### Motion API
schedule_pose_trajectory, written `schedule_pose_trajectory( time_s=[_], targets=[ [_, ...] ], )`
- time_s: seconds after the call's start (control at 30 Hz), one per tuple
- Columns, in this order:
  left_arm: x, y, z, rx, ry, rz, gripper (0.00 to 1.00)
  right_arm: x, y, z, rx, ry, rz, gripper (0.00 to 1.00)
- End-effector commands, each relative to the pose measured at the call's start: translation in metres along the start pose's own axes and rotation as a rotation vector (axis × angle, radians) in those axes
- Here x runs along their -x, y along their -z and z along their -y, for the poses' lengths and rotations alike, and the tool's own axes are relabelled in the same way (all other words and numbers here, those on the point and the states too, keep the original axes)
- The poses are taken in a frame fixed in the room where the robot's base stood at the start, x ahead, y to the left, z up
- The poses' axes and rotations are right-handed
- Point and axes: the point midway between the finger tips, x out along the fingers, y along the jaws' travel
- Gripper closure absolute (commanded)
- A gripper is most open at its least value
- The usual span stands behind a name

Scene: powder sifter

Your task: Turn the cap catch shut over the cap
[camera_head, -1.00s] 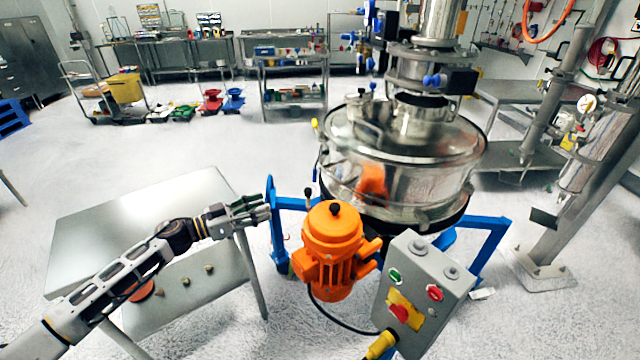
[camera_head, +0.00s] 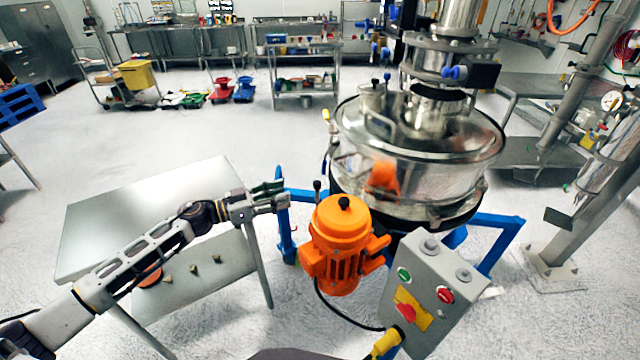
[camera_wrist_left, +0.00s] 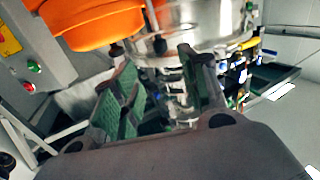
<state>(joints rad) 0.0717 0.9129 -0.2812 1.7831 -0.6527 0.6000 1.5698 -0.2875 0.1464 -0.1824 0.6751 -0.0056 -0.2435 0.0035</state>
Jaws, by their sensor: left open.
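The steel sifter (camera_head: 415,170) stands right of centre in the head view. A small capped port with black knobs (camera_head: 373,88) sits on the left of its lid; this may be the cap and its catch, but they are too small to tell apart or to show whether the catch is turned. My left gripper (camera_head: 278,197) is open and empty, beside the blue frame and left of the orange motor (camera_head: 341,237), well below the lid. In the left wrist view its green-padded fingers (camera_wrist_left: 165,90) are spread, with the sifter body beyond. My right gripper is not in view.
A grey control box (camera_head: 425,290) stands in front of the sifter. The blue frame (camera_head: 495,235) surrounds its base. A steel table (camera_head: 140,215) lies under and behind my left arm. A steel column (camera_head: 575,180) stands at right. The floor behind the table is clear.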

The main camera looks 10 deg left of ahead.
Motion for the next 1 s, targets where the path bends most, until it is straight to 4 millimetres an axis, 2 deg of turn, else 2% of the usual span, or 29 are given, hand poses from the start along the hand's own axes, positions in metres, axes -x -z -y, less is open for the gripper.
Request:
schedule_pose_trajectory(
  time_s=[0.23, 0.4, 1.0],
  targets=[
    [-0.018, 0.001, 0.0, -0.001, -0.001, -0.002, 0.56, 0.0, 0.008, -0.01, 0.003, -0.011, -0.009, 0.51],
    [-0.032, 0.001, 0.0, 0.001, -0.001, -0.003, 0.56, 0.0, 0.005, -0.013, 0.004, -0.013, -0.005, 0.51],
    [-0.087, 0.001, 0.0, 0.001, -0.001, -0.003, 0.56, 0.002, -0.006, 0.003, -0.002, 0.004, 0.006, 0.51]
  ],
)
